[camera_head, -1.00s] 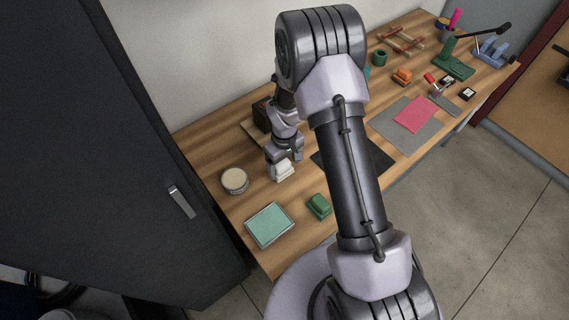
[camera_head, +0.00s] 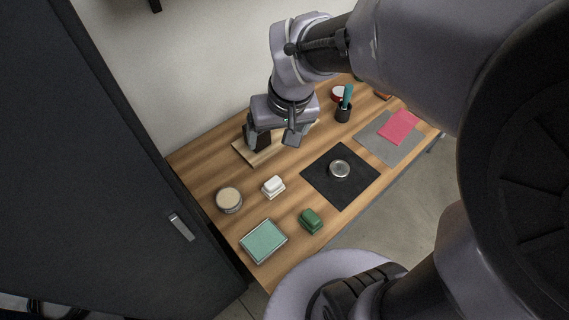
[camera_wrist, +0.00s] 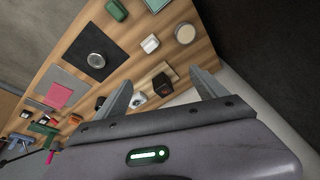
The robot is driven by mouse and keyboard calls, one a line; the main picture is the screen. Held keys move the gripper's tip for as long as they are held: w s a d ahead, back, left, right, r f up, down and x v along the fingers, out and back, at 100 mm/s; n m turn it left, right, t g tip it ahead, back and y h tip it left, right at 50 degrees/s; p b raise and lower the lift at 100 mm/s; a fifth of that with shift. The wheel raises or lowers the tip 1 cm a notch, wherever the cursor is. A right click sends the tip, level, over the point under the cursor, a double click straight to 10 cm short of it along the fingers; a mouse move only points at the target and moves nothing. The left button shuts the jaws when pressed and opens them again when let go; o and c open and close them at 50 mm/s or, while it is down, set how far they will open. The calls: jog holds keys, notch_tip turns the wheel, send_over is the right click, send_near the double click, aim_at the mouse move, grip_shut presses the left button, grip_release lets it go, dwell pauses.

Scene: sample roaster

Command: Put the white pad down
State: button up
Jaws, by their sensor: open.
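The white pad (camera_head: 273,186) stands on the wooden table between the round beige-topped tin and the black mat. It also shows in the wrist view (camera_wrist: 150,43). My gripper (camera_head: 272,138) is raised above the back part of the table, behind the pad and apart from it. In the wrist view the two fingers (camera_wrist: 162,92) are spread wide with nothing between them.
Near the pad are the round tin (camera_head: 229,199), a teal pad in a tray (camera_head: 263,241) and a green block (camera_head: 311,220). The black mat (camera_head: 322,190) holds a round metal piece (camera_head: 340,168). A wooden board (camera_head: 246,152) lies under my gripper. A dark cabinet (camera_head: 100,170) stands at the left.

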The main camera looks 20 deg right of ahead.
jog(key=s+a+r+m+t+y+b, duration=0.1)
jog(key=s+r, duration=0.4)
jog(key=s, duration=0.8)
jog(key=a+m+t, duration=0.1)
jog(key=m, duration=0.1)
jog(key=shift+r+m+t, duration=0.3)
jog(key=shift+m+t, duration=0.1)
jog(key=shift+a, duration=0.1)
